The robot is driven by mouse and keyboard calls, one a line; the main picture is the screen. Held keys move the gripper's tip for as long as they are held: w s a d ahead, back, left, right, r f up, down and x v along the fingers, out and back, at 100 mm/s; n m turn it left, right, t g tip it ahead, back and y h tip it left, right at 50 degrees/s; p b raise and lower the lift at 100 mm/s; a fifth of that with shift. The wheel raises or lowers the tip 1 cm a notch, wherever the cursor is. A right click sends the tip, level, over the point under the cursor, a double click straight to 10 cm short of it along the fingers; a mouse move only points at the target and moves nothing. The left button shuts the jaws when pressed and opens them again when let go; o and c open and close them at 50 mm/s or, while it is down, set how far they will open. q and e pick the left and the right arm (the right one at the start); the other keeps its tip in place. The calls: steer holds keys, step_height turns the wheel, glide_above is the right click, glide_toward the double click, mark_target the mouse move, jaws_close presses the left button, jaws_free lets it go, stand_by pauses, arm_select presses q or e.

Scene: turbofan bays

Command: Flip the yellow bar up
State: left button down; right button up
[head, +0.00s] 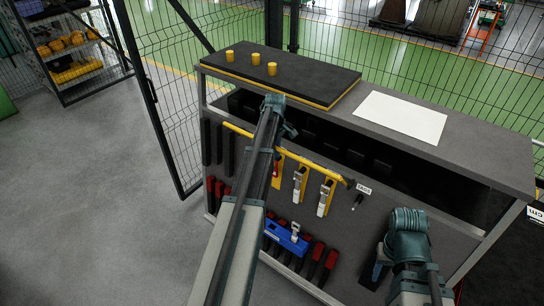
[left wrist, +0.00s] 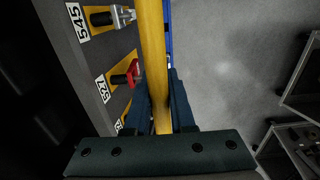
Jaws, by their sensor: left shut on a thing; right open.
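The yellow bar (head: 316,165) runs across the front of the grey workbench panel, sloping down to the right, above a row of hanging tools. Its middle is hidden by my left arm in the head view. In the left wrist view the yellow bar (left wrist: 152,45) passes lengthwise between the fingers of my left gripper (left wrist: 161,98), which is shut on it. In the head view the left fingers are hidden behind my wrist. My right gripper (head: 374,271) is open and empty, low in front of the panel's right part, apart from the bar.
Several tools, including a red-handled one (left wrist: 133,74), hang close beside the bar. The bench top holds a black board (head: 300,77) with yellow pegs and a white sheet (head: 400,117). Open floor lies left; a mesh fence stands behind.

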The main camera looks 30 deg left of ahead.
arm_select(q)
steer(key=shift+w+r+p, duration=1.1)
steer(key=shift+w+r, duration=0.4)
stand_by(0.3)
steer(key=c, duration=1.2)
jaws_free()
steer(key=o, duration=0.4)
steer(key=shift+s+r, duration=0.2)
steer(key=shift+s, duration=0.05)
steer(key=shift+o, duration=0.2)
steer(key=shift+w+f, duration=0.1)
steer(key=shift+w, duration=0.05)
steer(key=shift+d, duration=0.1)
